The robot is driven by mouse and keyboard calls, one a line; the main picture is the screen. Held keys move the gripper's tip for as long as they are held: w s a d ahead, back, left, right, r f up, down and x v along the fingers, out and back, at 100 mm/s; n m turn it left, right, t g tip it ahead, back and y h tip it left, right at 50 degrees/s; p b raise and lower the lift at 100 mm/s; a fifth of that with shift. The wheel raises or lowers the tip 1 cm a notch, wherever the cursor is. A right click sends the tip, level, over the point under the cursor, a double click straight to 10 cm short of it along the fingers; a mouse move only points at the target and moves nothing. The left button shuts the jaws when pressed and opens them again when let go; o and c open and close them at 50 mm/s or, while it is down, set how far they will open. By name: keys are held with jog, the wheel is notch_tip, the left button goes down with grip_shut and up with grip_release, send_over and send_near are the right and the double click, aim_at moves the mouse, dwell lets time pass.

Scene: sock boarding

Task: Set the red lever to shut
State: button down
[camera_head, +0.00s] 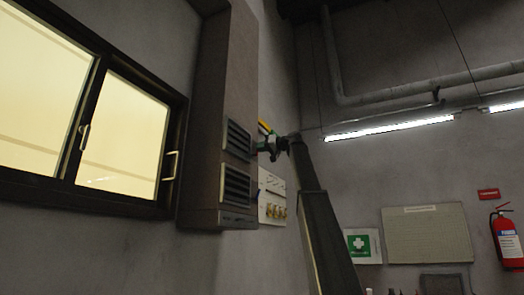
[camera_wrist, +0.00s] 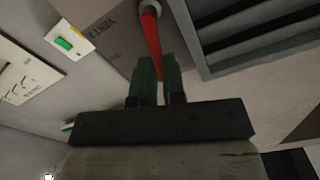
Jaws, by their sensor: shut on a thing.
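The red lever (camera_wrist: 151,36) shows in the wrist view, running from a round pale pivot at the top edge down between my fingers. My gripper (camera_wrist: 159,64) has its two green fingers closed around the lever's lower part, one on each side. The lever's lower end is partly hidden by the fingers and gripper body. In the head view my gripper (camera_head: 268,148) is at the side of the tall grey-brown duct, beside the upper louvre; the lever cannot be made out there.
The duct (camera_head: 208,110) carries an upper louvre (camera_head: 237,140) and a lower louvre (camera_head: 236,187). Dark slats (camera_wrist: 250,28) sit right of the lever in the wrist view. A white plate with a green switch (camera_wrist: 65,43) is left. A window (camera_head: 122,130) is left of the duct.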

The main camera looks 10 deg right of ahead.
jog(key=shift+s+a+n, duration=0.2)
jog(key=shift+s+n, duration=0.1)
jog(key=shift+n, duration=0.6)
jog(key=shift+s+a+n, duration=0.2)
jog(key=shift+s+n, duration=0.05)
jog(key=shift+n, duration=0.65)
jog(key=c, duration=1.2)
grip_release()
jog(key=shift+s, duration=0.1)
